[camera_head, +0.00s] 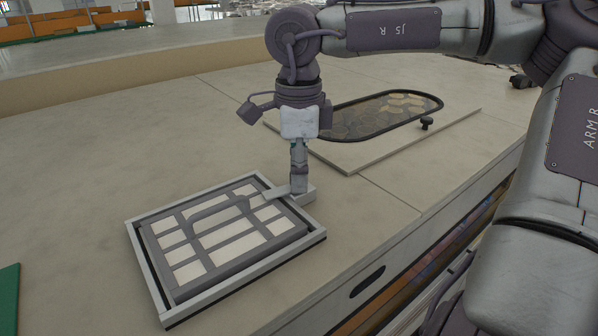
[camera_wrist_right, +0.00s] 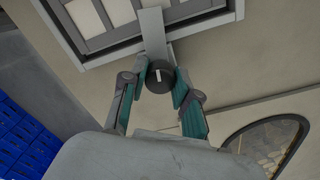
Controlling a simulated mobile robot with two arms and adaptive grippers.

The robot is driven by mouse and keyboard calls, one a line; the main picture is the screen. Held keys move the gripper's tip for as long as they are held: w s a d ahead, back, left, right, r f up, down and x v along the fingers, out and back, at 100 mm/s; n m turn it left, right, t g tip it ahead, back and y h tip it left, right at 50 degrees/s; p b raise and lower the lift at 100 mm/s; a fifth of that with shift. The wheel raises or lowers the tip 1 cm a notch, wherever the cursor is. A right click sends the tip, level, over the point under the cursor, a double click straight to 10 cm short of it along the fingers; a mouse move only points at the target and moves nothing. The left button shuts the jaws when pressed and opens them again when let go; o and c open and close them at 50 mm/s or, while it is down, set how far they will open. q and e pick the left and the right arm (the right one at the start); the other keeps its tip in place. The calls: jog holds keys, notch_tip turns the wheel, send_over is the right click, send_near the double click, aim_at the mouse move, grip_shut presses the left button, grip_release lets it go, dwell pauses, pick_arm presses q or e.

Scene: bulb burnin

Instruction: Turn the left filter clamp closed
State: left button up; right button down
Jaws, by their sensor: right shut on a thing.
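The filter (camera_head: 222,229), a grey grid with pale panels and a raised handle, lies in a light rectangular frame (camera_head: 232,286) on the counter. My right gripper (camera_head: 299,184) points down at the frame's far right corner in the head view. In the right wrist view its fingers (camera_wrist_right: 161,70) are shut on the dark round knob (camera_wrist_right: 159,80) of the clamp, which has a white mark. The clamp's flat metal bar (camera_wrist_right: 153,32) reaches from the knob across the frame's edge onto the filter; it also shows in the head view (camera_head: 277,192). My left gripper is out of view.
A pale panel with an oval dark-rimmed window (camera_head: 375,116) lies behind, with a small black knob (camera_head: 427,123) on it. The counter (camera_head: 85,175) is bare left of the filter. A green object (camera_head: 8,300) shows at the left edge. Blue crates (camera_wrist_right: 25,140) stand below in the wrist view.

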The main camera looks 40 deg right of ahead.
jog(key=shift+n, duration=0.8)
jog(key=c, duration=0.9)
grip_release()
jog(key=shift+o, duration=0.2)
notch_tip(320, 180, up, 12)
